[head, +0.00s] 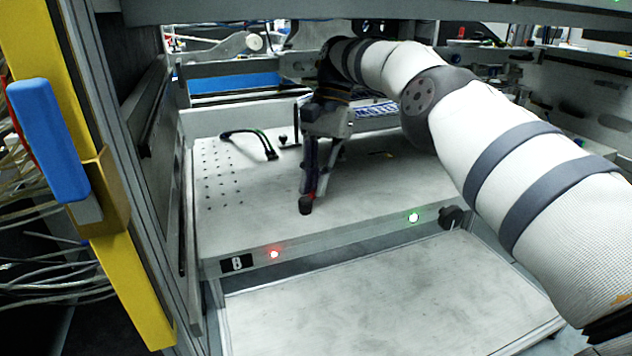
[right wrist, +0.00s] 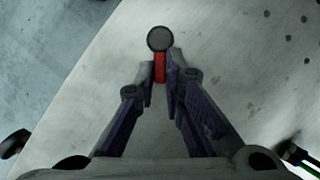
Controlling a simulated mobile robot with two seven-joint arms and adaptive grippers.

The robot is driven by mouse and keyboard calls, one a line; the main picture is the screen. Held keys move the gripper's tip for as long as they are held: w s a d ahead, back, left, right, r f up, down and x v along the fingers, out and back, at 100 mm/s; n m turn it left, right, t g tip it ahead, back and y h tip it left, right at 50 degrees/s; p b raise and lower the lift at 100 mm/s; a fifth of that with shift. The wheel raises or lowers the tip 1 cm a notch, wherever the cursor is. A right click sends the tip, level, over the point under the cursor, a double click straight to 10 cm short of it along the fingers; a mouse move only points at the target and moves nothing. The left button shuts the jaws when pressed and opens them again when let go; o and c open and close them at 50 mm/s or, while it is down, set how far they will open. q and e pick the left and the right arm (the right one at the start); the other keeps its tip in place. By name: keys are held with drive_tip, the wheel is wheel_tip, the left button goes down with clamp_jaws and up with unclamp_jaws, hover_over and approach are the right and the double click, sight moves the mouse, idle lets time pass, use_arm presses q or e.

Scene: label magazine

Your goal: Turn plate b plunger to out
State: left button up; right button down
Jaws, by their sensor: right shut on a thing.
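Plate b is the pale metal plate (head: 375,195) with a black "B" label (head: 237,264) on its front edge. The plunger has a dark round knob (head: 306,207) near the front of the plate. In the right wrist view the plunger knob (right wrist: 160,39) is grey and its red shaft (right wrist: 160,68) lies between my fingertips. My right gripper (head: 309,193) points down at the plunger and is shut on it; its fingertips (right wrist: 161,68) flank the red shaft. My arm hides part of the plate. My left gripper is not in view.
A red light (head: 274,254) and a green light (head: 413,217) sit on the plate's front edge, with a black knob (head: 451,216) at right. A lower bare plate (head: 390,300) lies in front. A blue handle (head: 48,140) stands at left.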

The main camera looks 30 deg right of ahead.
drive_tip(key=shift+f, duration=0.1)
drive_tip(key=c, duration=1.7)
unclamp_jaws()
